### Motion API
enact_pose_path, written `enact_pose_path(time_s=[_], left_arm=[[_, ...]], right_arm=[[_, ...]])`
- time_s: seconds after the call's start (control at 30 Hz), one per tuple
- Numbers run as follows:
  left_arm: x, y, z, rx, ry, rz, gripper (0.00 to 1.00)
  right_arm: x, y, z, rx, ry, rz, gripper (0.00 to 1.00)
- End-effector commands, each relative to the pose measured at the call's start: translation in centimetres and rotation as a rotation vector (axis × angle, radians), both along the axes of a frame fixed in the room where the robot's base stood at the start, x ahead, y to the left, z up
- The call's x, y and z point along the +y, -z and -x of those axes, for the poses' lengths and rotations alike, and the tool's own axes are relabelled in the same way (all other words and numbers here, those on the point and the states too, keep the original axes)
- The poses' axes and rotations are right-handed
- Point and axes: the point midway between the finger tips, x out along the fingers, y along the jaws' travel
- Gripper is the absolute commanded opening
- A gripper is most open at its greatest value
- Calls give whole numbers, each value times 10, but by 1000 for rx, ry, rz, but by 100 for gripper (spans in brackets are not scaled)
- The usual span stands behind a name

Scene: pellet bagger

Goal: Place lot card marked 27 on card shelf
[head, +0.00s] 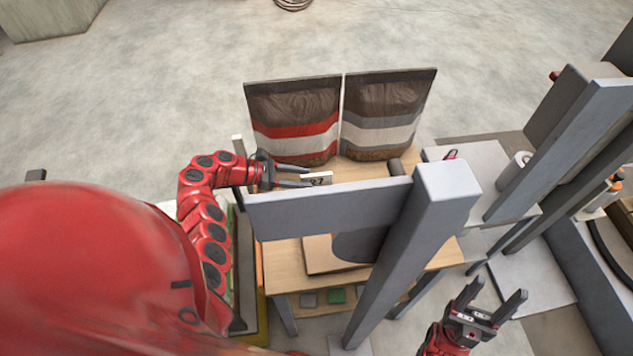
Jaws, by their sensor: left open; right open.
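The white lot card marked 27 (319,179) shows just above the grey crossbeam, in front of the two pellet bags. My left gripper (305,176) reaches in from the left, open, with its fingertips at the card's left end. I cannot tell whether they touch it. The crossbeam hides what is below the card. My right gripper (498,292) is open and empty at the lower right, well away from the card. I cannot tell which surface is the card shelf.
A grey crossbeam (320,208) and thick post (400,255) stand in front of the wooden table (280,255). Two striped bags (295,120) (388,115) stand behind. Grey and green blocks (337,296) show low under the tabletop. Grey posts and a white roll (516,168) are at right.

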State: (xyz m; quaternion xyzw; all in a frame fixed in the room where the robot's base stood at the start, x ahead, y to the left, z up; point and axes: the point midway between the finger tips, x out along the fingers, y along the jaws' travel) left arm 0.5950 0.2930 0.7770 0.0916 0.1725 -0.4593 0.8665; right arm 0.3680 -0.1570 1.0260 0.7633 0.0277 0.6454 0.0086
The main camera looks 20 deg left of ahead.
Motion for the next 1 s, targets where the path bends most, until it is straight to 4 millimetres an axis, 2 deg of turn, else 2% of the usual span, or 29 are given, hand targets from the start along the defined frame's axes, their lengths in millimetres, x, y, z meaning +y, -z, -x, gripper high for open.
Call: enact_pose_path(time_s=[0.17, 0.3, 0.57, 0.83, 1.0], left_arm=[[-25, 4, -10, 2, 6, 5, 50], [-37, 14, -19, 1, 6, 2, 50], [-38, 15, -22, 0, 0, -1, 50], [-38, 15, -22, 0, 1, 0, 1], [-38, 15, -22, 0, 1, 0, 0]], right_arm=[[0, -9, 0, 0, 0, 0, 62], [0, -6, 0, 0, 0, 0, 62], [0, -6, 0, 0, 0, 0, 62], [0, -6, 0, 0, 0, 0, 62], [0, -6, 0, 0, 0, 0, 62]])
